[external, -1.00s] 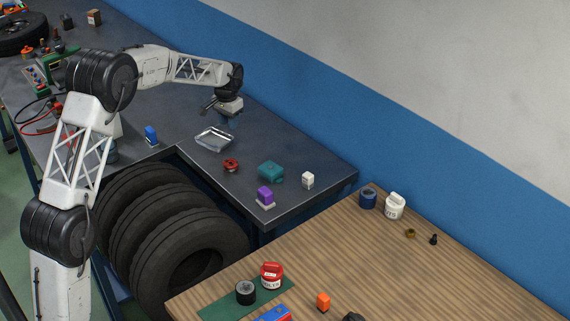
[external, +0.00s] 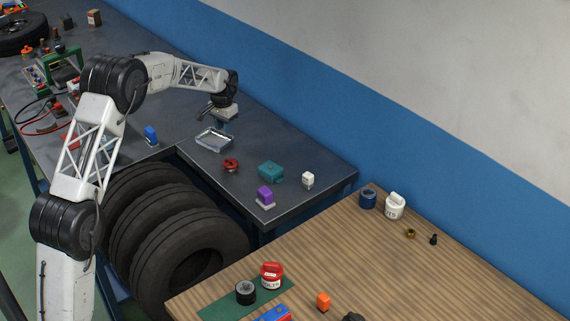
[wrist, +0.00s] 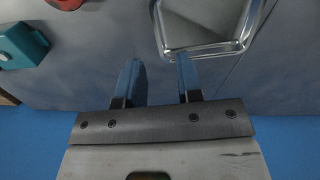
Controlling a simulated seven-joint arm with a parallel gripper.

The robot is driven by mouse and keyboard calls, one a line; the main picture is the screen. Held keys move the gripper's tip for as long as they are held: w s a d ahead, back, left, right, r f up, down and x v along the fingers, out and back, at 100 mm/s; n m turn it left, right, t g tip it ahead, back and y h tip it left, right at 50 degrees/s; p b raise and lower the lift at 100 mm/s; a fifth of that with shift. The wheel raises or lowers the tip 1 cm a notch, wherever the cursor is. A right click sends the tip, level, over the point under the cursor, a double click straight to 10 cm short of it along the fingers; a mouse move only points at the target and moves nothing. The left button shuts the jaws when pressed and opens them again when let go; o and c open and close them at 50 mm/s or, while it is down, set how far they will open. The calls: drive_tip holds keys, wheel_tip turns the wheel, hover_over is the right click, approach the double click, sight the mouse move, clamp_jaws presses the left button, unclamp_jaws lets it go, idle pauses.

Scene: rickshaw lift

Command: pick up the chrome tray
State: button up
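The chrome tray (external: 214,141) is a shallow, shiny rectangular dish lying flat on the dark bench, near its back part. In the wrist view the tray (wrist: 205,51) shows at the top right, cut off by the frame edge. My gripper (external: 222,127) is just behind the tray, pointing down. In the wrist view my gripper (wrist: 158,62) has two blue fingers spread apart with nothing between them. The right fingertip is close to the tray's near rim; I cannot tell if they touch. The left fingertip is outside the tray.
A red part (external: 231,165), a teal block (external: 271,171), a purple block (external: 265,196) and a white block (external: 308,180) stand right of the tray. A blue block (external: 151,135) is to the left. The blue wall (external: 300,125) runs close behind the bench.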

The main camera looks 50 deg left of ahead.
sight(226, 141)
drive_tip(key=shift+f, duration=0.8)
drive_tip(key=shift+f, duration=0.1)
drive_tip(key=shift+w+f, duration=0.1)
drive_tip(key=shift+f, duration=2.45)
drive_tip(key=shift+c, duration=0.2)
clamp_jaws()
